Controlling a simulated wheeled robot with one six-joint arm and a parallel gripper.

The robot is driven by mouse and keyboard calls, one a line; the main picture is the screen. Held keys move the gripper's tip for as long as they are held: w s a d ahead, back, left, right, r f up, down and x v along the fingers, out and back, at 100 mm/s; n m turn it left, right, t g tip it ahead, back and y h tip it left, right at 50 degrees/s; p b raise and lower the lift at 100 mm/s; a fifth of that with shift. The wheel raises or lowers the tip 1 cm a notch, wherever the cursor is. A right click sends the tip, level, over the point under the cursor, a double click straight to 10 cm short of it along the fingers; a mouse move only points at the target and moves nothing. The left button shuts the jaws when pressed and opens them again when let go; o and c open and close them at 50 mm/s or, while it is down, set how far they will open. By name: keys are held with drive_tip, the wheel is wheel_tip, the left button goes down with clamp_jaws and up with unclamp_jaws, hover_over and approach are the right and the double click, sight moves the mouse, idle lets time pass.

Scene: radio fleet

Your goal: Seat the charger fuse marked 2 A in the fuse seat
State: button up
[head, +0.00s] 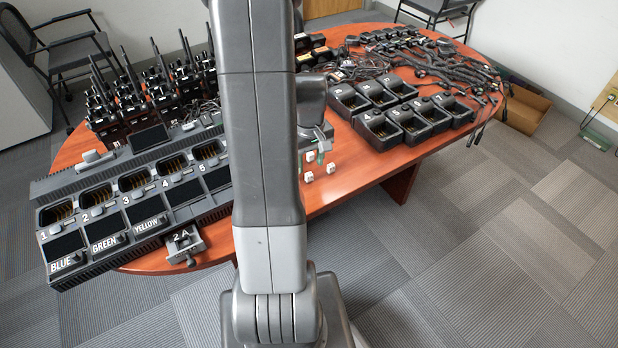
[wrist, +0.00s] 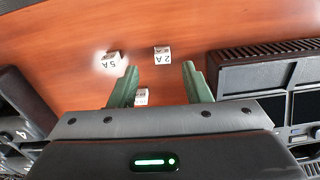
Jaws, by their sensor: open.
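The small white fuse marked 2 A (wrist: 163,54) lies on the orange-brown table, just past the fingertips in the wrist view. In the head view it appears to be the nearest white cube (head: 309,177), its marking too small to read there. My gripper (wrist: 159,66) is open and empty above the table, with green fingers spread apart; it also shows in the head view (head: 320,156), partly behind my arm. The fuse seat (head: 182,243) is a grey metal bracket labelled 2 A on the near edge of the long charger. No fuse is discernible in it.
A fuse marked 5 A (wrist: 110,60) lies left of the 2 A one in the wrist view. The long charger (head: 130,190) stands left, single chargers (head: 380,125) right, radios (head: 150,95) behind. Tangled headsets fill the far right.

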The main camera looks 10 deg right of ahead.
sight(309, 178)
drive_tip(key=f, duration=0.4)
drive_tip(key=shift+a, duration=0.2)
clamp_jaws()
